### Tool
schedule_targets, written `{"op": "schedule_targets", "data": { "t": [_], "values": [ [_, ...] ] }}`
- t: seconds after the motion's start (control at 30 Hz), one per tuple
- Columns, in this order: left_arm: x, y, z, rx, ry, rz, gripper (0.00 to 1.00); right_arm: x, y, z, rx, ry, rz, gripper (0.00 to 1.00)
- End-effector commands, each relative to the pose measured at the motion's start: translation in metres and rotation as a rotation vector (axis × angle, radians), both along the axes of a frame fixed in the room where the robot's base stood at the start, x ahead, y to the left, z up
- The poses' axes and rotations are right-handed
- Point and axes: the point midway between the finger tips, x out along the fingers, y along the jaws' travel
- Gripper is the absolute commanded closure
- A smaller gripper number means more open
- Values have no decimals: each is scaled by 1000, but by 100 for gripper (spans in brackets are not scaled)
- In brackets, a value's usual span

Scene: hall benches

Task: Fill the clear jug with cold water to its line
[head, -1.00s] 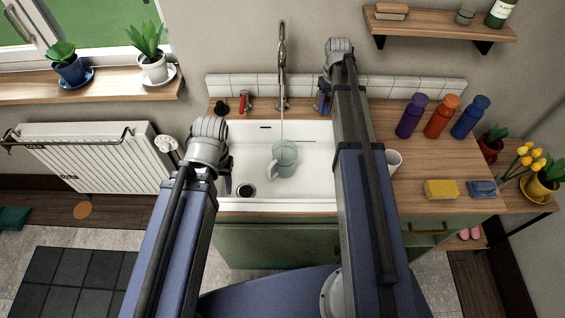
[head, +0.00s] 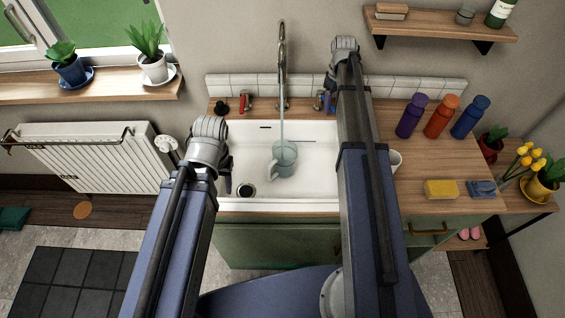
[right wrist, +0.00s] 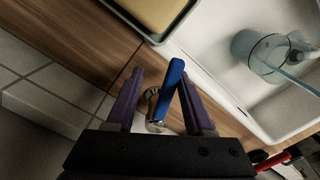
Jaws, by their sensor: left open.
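The clear, bluish jug (head: 283,160) stands in the white sink (head: 318,180) with its handle to the left. A stream of water (head: 282,125) falls from the tall tap (head: 282,62) into it. The fill line and water level are too small to make out. The jug also shows in the right wrist view (right wrist: 262,52). My right gripper (right wrist: 162,78) is open around the blue tap lever (right wrist: 174,82), which lies between its fingers, nearer the right one. The red tap lever (head: 245,101) is left of the tap. My left gripper (head: 229,178) is open and empty over the sink's left side.
The drain (head: 246,190) is at the sink's left front. A white mug (head: 395,160) is partly hidden behind my right arm. A shelf (head: 440,28) hangs above.

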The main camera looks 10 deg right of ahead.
Motion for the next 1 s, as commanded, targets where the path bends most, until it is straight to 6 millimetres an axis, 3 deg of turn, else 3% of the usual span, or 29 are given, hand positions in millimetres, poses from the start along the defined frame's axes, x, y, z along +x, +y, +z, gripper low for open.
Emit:
{"op": "schedule_targets", "data": {
  "t": [0.27,0.63,1.0],
  "values": [
    [0,0,0,0,0,0,48,0,0,0,0,0,0,48],
    [0,0,0,0,0,0,48,-4,16,0,0,0,-232,48],
    [0,0,0,0,0,0,48,-3,16,0,0,0,-248,48]
  ]
}}
